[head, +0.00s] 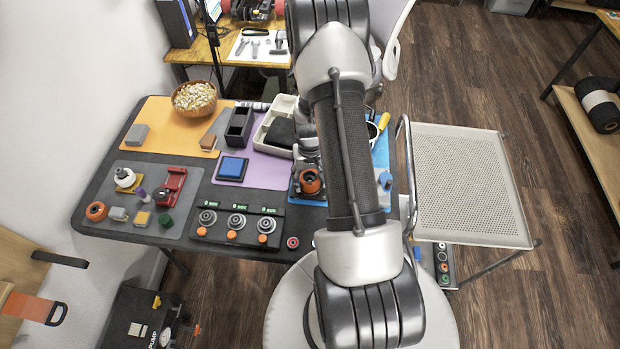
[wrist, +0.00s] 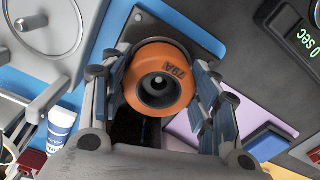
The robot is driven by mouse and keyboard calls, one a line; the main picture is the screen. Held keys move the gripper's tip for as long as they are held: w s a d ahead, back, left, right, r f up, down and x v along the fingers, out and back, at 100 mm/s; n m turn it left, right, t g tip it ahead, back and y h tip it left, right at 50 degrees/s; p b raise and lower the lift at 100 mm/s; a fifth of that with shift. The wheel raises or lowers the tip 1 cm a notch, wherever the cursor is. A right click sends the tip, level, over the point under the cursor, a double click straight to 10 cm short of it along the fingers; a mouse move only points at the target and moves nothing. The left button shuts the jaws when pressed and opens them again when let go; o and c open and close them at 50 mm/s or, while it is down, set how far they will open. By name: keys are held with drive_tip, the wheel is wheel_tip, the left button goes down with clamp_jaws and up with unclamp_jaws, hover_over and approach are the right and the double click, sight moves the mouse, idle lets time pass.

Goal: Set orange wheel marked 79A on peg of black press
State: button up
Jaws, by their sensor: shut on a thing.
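The orange wheel (wrist: 135,92), marked 79A, is between the two fingers of my gripper (wrist: 153,80) in the wrist view. The fingers are shut on its sides, and its round bore faces the camera. A dark plate with holes near its edge, which looks like the base of the black press (wrist: 195,38), lies behind the wheel. In the head view the orange wheel (head: 310,184) is over the black press (head: 297,191) on the blue mat, partly hidden by my arm. I cannot tell whether the peg is inside the bore.
Another orange wheel (head: 97,211) lies at the left end of the table. The timer box (head: 237,226) with round dials stands left of the press, and a blue pad (head: 232,168) lies behind it. In the wrist view a grey round-topped device (wrist: 50,30) stands close on the left.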

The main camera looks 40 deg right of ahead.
drive_tip(key=shift+f, duration=0.1)
idle(0.6)
drive_tip(key=o, duration=1.2)
drive_tip(key=shift+o, duration=0.6)
drive_tip(key=shift+o, duration=1.4)
drive_tip(key=shift+r+p, duration=2.2)
drive_tip(key=shift+r, duration=1.35)
